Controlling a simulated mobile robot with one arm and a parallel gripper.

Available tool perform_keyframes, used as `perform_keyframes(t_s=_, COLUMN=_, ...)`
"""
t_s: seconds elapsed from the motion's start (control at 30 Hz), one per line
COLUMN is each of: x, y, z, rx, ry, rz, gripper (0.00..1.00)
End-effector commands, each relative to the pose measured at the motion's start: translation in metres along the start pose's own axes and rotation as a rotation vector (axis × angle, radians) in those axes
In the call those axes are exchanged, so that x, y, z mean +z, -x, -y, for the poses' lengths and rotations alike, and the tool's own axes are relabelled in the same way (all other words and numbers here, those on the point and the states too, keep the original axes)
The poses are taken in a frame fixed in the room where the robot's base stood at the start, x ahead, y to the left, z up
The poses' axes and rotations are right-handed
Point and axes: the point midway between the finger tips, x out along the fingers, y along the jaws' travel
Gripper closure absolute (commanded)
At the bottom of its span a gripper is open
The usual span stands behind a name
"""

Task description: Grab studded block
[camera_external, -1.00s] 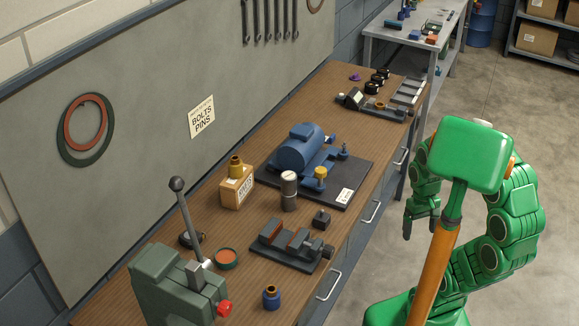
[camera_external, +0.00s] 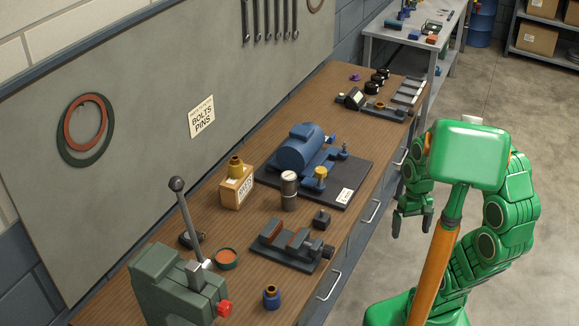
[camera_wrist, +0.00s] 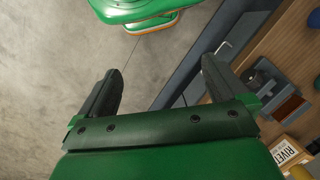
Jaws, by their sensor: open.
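A small dark block with a stud on top (camera_external: 321,219), which looks like the studded block, stands on the wooden workbench (camera_external: 150,262) near its front edge, just behind the dark vise. My gripper (camera_external: 412,225) hangs in the air to the right of the bench, well apart from the block, with its fingers pointing down. I cannot clearly make out the studded block in that view.
The vise (camera_external: 285,246) with brown jaws is close to the block. A black plate with a blue motor (camera_external: 303,148), a grey canister (camera_external: 289,188) and a rivets box (camera_external: 236,190) stand around it. A blue bottle (camera_external: 271,297) is nearer. Floor beside the bench is clear.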

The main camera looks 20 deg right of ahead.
Motion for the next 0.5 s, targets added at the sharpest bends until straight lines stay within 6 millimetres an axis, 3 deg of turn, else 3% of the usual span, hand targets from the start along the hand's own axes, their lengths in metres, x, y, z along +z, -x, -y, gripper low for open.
perform_keyframes(t_s=0.5, x=-0.07, y=-0.017, z=0.071, rx=-0.289, ry=-0.192, rz=0.146, gripper=0.0)
